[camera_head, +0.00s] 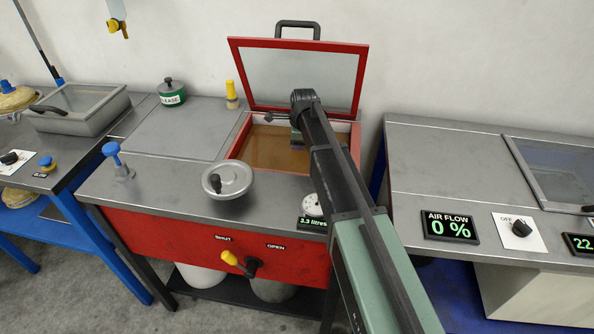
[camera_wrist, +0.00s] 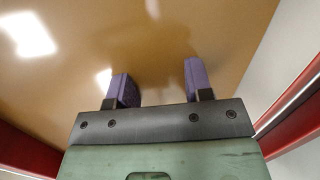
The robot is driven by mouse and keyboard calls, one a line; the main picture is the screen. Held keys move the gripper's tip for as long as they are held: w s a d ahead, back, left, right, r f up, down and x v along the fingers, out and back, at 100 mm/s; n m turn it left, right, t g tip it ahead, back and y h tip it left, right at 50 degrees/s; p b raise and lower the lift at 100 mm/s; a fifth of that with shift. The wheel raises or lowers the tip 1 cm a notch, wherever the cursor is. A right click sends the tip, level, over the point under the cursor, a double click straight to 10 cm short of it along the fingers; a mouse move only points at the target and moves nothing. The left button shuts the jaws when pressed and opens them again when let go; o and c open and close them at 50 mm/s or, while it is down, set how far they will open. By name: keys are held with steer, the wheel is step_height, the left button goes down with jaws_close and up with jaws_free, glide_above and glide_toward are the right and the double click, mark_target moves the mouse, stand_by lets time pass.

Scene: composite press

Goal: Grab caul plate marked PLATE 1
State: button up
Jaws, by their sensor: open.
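My gripper (camera_head: 297,141) is inside or just over the open red-rimmed basin (camera_head: 236,137) in the middle of the bench. In the wrist view my gripper (camera_wrist: 158,76) has its two purple fingers apart with nothing between them. Below them is a glossy tan surface (camera_wrist: 150,45) with bright reflections, which also shows in the head view (camera_head: 265,150). I cannot tell whether it is liquid or solid, or whether the fingers touch it. No plate marked PLATE 1 can be made out in either view. My arm hides the basin's right part.
The basin's red-framed lid (camera_head: 300,75) stands open behind my gripper. A round metal handwheel or lid (camera_head: 228,178), a green pot (camera_head: 172,92) and a yellow-topped item (camera_head: 231,92) stand around the basin. A "3.3 litres" display (camera_head: 313,223) is at the front.

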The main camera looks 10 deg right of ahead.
mark_target(295, 160)
step_height(295, 160, down, 2)
steer(key=shift+w+f+b, duration=0.15)
steer(key=shift+f+b, duration=0.1)
steer(key=shift+b, duration=0.2)
steer(key=shift+r, duration=0.2)
jaws_close()
steer(key=shift+r, duration=0.1)
steer(key=shift+r+p, duration=0.55)
steer(key=shift+p, duration=0.3)
steer(key=s, duration=0.1)
steer(key=s+a, duration=0.1)
steer(key=s, duration=0.1)
steer(key=shift+s+a, duration=0.15)
steer(key=shift+s+a+r+p, duration=0.2)
steer(key=shift+s+r+p, duration=0.1)
steer(key=shift+r+p, duration=0.35)
step_height(295, 160, up, 13)
steer(key=p, duration=1.2)
steer(key=shift+f, duration=0.2)
